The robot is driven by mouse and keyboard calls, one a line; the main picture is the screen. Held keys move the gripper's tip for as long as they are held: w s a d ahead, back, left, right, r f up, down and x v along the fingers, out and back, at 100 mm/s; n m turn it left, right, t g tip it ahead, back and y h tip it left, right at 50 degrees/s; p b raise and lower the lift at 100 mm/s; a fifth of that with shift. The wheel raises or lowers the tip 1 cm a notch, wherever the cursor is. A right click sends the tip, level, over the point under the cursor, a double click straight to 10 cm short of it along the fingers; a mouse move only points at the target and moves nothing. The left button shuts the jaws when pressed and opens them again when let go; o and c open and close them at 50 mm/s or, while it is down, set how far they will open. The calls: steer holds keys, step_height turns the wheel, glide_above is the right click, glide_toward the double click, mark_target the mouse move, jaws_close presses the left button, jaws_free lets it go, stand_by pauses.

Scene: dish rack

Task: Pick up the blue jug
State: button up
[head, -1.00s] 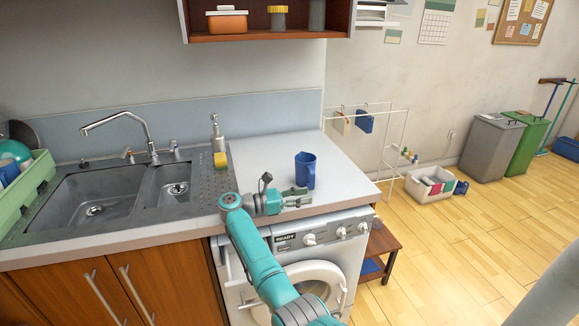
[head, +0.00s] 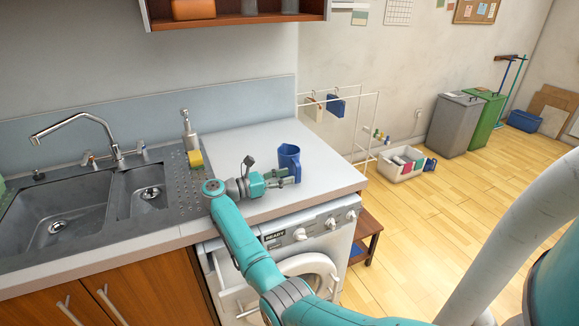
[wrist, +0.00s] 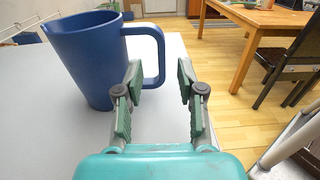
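The blue jug (head: 288,160) stands upright on the white counter above the washing machine. In the wrist view the jug (wrist: 88,58) is at the left, with its handle (wrist: 160,55) pointing right towards my gripper. My gripper (head: 292,177) is at the near side of the jug, just over the counter. In the wrist view my gripper (wrist: 160,78) is open, its two fingers apart with nothing held between them. The left finger is close to the handle and overlaps its lower part; I cannot tell whether they touch.
The sink (head: 66,215) and drainer lie to the left, with a soap dispenser (head: 188,128) and yellow sponge (head: 195,159) at the back. The counter (head: 325,165) is clear around the jug. A shelf (head: 240,18) hangs above. A white drying rack (head: 340,118) stands beyond.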

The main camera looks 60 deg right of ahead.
mark_target(298, 183)
steer(key=x, duration=0.5)
steer(key=shift+s+r, duration=0.15)
jaws_close()
